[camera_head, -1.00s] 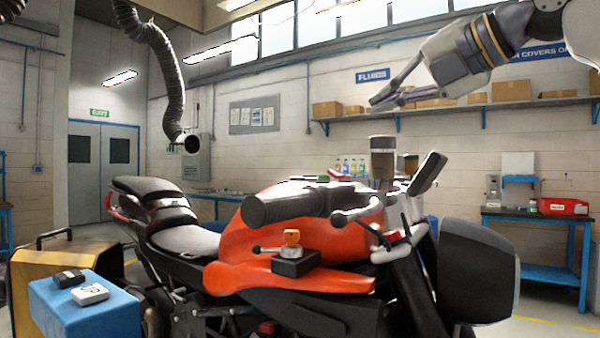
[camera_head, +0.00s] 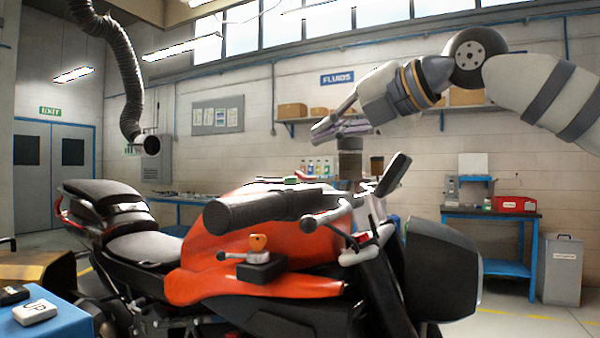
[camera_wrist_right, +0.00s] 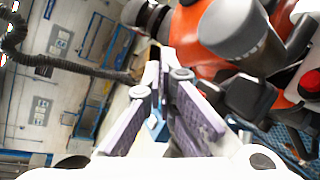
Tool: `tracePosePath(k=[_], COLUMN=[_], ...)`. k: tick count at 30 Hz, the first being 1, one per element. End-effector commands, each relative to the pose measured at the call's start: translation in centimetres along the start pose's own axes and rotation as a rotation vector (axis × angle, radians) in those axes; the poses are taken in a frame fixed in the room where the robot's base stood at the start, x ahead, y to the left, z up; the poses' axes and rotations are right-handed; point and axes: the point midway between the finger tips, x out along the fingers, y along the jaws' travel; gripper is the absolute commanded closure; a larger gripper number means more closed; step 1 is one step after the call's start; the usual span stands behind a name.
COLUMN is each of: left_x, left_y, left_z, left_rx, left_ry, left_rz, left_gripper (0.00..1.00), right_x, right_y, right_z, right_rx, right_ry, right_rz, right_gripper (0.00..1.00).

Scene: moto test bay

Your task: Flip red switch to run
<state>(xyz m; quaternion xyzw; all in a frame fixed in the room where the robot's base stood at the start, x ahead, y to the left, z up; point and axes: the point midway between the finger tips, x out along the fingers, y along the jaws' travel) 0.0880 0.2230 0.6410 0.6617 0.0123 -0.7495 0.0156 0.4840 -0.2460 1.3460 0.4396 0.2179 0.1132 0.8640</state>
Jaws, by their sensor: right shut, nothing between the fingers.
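The orange-red motorcycle (camera_head: 330,240) stands in the middle of the head view, its black grip (camera_head: 250,210) toward me. A small red part (camera_head: 364,237) shows on the pale housing by the handlebar; I cannot tell its position. In the right wrist view a red piece (camera_wrist_right: 311,82) on a white housing shows at the right edge. My left gripper is not in view.
A mirror (camera_head: 394,174) and a dark cup-like reservoir (camera_head: 349,165) rise near the handlebar below my right gripper. A blue bench (camera_head: 490,240) and a grey bin (camera_head: 563,270) stand at the right. A blue case (camera_head: 50,320) is at the lower left.

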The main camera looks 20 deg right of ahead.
Motion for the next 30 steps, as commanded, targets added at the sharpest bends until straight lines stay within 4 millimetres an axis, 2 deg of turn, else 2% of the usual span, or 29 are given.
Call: tracePosePath(k=[10,30], left_x=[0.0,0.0], left_y=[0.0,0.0], left_z=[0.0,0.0], left_rx=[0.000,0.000], left_ry=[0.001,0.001], left_rz=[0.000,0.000], left_gripper=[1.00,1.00], right_x=[2.3,2.5], right_y=[-1.8,-1.8], right_z=[-1.8,-1.8], right_rx=[0.001,0.001], right_ry=[0.001,0.000], right_rz=[0.000,0.001], right_gripper=[1.00,1.00])
